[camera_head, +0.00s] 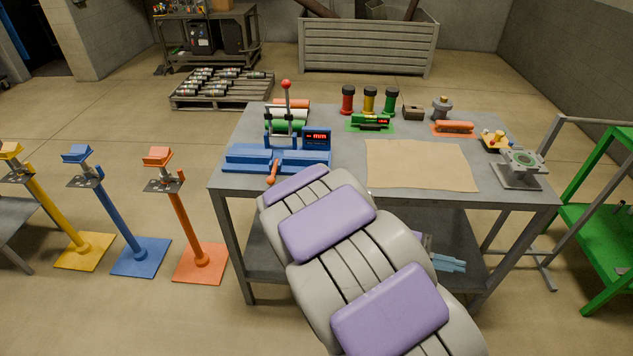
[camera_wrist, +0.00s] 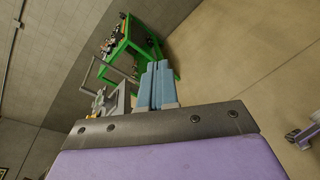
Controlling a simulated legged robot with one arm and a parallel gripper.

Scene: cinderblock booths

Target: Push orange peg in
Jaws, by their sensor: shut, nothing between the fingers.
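A blue fixture (camera_head: 250,157) with a red "mm" display and a red-knobbed upright lever stands on the table's left front. A small orange peg-like piece (camera_head: 272,173) sticks out at its front; I cannot tell how deep it sits or whether it is the orange peg. My gripper (camera_head: 450,264) shows as pale blue fingers at the lower right, lower in the picture than the table's front edge and well to the right of the fixture. In the wrist view my gripper (camera_wrist: 156,86) has its fingers together, with nothing between them. The fixture is not in the wrist view.
The grey table (camera_head: 345,183) carries a tan mat (camera_head: 420,165), coloured cylinders at the back and a grey clamp-like device (camera_head: 522,168) at the right corner. Yellow, blue and orange stands (camera_head: 186,220) are left. A green bench (camera_head: 600,225) is right.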

